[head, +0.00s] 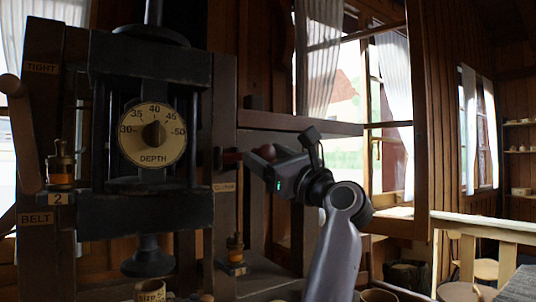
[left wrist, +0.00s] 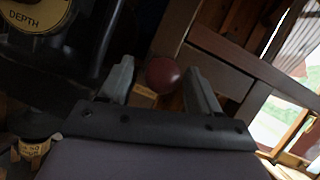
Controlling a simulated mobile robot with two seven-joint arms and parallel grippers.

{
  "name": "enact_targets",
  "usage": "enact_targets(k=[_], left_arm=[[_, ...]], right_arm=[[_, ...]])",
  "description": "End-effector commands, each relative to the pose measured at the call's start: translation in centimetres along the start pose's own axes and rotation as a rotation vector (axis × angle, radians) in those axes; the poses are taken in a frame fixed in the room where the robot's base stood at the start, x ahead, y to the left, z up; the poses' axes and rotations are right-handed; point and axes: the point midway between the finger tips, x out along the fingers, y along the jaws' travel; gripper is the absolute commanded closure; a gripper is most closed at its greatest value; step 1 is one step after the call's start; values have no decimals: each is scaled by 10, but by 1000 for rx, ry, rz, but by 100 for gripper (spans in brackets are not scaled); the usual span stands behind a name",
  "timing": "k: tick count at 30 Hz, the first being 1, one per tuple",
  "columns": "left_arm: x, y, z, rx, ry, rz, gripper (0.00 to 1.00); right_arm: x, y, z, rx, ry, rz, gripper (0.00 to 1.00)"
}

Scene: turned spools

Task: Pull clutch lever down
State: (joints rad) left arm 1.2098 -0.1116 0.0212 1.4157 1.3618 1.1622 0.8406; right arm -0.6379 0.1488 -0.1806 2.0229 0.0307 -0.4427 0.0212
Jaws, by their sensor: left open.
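A lever with a round dark red knob (head: 265,152) sticks out from the right side of the dark machine, and I take it for the clutch lever. My left gripper (head: 258,162) is at this knob, with its fingers pointing left toward the machine. In the left wrist view the knob (left wrist: 163,73) shows between the two spread fingers of the left gripper (left wrist: 162,82), with a gap on each side. The gripper is open and holds nothing. The lever's shaft is mostly hidden. My right gripper is not in view.
The machine carries a DEPTH dial (head: 153,135). A wooden belt lever (head: 22,135) stands at its left, between TIGHT and BELT labels. Brass oilers (head: 61,165) sit on it. A wooden beam (head: 300,123) runs just above my gripper. A wooden railing (head: 490,225) stands at right.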

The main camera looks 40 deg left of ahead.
Motion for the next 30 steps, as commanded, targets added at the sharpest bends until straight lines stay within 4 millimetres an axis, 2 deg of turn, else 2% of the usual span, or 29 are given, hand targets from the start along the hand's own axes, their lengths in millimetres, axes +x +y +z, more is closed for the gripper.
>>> enact_targets(k=[6, 11, 30], left_arm=[[2, -1, 4, -3, -3, 0, 37], [9, -5, 22, -6, -3, 1, 37], [61, -39, 142, -2, -1, 1, 37]], right_arm=[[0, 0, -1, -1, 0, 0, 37], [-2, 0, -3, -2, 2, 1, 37], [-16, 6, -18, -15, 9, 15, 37]])
